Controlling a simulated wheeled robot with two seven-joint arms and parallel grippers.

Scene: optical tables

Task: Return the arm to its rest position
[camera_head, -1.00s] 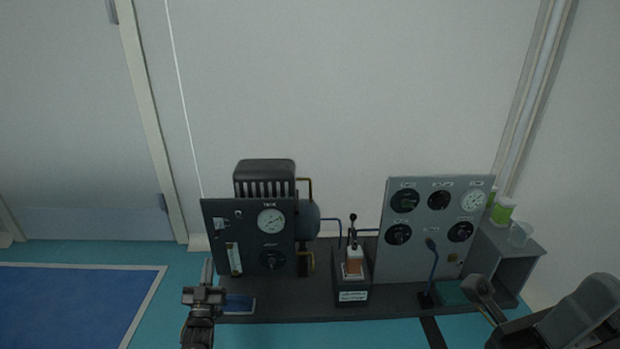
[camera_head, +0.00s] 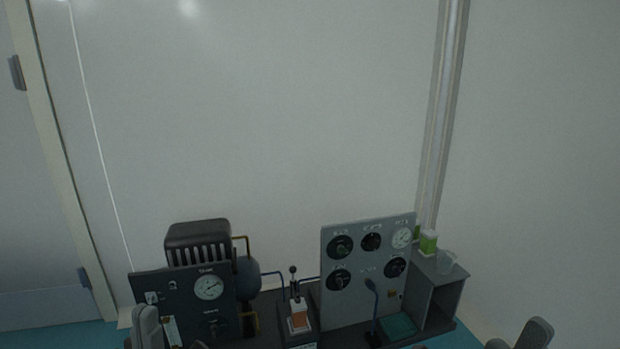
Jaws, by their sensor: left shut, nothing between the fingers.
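A grey rounded link of my left arm (camera_head: 147,327) stands at the bottom left, in front of the dark panel. Only a small dark part of my left gripper (camera_head: 198,344) shows at the bottom edge. It is shut and empty, and the rest of it is cut off. A grey link of my right arm (camera_head: 535,333) shows at the bottom right. My right gripper is out of view.
The dark panel (camera_head: 185,290) with a gauge, a lever unit (camera_head: 296,305) and the grey gauge panel (camera_head: 362,268) stand along the wall. A grey open box (camera_head: 440,290) with a green-labelled container (camera_head: 428,243) is at their right. Wall space above is clear.

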